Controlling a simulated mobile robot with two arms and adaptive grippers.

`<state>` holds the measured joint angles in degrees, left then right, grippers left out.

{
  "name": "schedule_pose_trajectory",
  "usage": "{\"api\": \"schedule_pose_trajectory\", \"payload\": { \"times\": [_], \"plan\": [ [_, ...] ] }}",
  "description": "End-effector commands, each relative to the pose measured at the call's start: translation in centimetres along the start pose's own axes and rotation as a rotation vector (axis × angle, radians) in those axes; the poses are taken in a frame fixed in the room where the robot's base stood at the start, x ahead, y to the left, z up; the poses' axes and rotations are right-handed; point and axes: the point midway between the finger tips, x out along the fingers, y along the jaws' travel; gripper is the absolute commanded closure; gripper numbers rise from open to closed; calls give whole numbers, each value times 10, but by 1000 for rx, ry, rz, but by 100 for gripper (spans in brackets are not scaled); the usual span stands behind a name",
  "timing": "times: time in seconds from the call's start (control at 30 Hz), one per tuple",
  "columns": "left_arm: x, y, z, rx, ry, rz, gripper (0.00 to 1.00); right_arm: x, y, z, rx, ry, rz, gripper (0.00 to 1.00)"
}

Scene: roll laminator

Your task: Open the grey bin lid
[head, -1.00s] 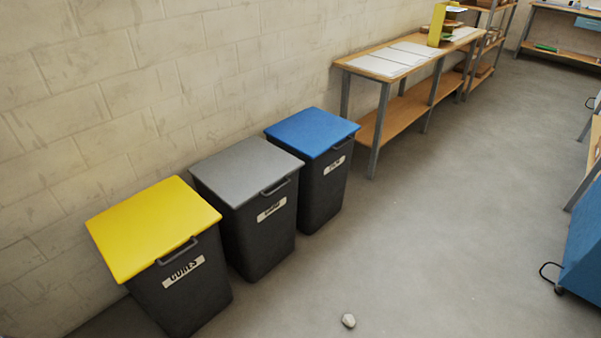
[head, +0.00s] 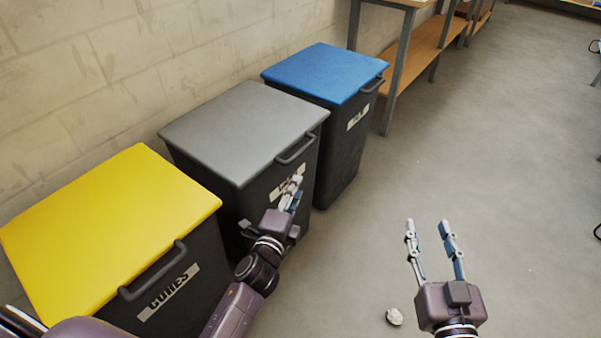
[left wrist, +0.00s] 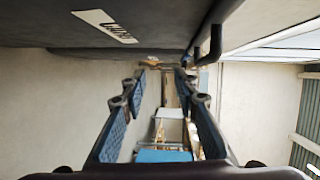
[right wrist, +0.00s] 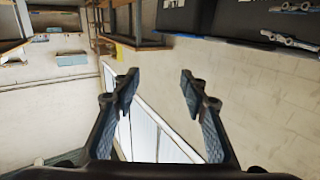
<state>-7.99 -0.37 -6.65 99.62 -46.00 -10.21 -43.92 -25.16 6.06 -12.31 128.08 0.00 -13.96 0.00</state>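The grey bin lid (head: 245,130) lies flat and closed on its dark bin, between the yellow-lidded and blue-lidded bins. Its dark bar handle (head: 296,150) juts from the front edge. My left gripper (head: 291,190) is in front of this bin's label, just below the handle. In the left wrist view the left gripper (left wrist: 163,85) is open and empty, with a dark handle (left wrist: 212,45) and a label (left wrist: 105,25) above its fingers, apart from them. My right gripper (head: 430,235) is open and empty over the floor at the right; it also shows in the right wrist view (right wrist: 157,88).
The yellow-lidded bin (head: 110,225) stands at the near left, close to my left arm. The blue-lidded bin (head: 325,72) stands beyond the grey one, and a wooden shelf table (head: 415,45) behind that. A small pale lump (head: 394,317) lies on the floor.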

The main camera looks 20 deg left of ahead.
Motion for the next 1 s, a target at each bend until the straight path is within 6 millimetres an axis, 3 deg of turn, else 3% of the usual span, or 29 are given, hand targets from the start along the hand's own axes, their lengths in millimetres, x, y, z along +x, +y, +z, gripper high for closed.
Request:
{"api": "schedule_pose_trajectory", "payload": {
  "times": [0.13, 0.3, 0.47, 0.8, 1.0],
  "plan": [
    [3, -36, 4, 125, -22, -117, 72, -15, -1, -43, 1, 122, -2, 60],
    [3, -58, 7, 185, -38, -165, 72, -23, -2, -69, 2, 178, -3, 60],
    [16, -64, 7, 196, -40, -172, 72, -25, -3, -79, 3, 216, -5, 60],
    [66, -70, 9, 192, -39, -168, 72, -34, -7, -113, 8, 382, -14, 60],
    [78, -72, 9, 192, -39, -167, 72, -38, -8, -125, 10, 439, -17, 60]
  ]
}}
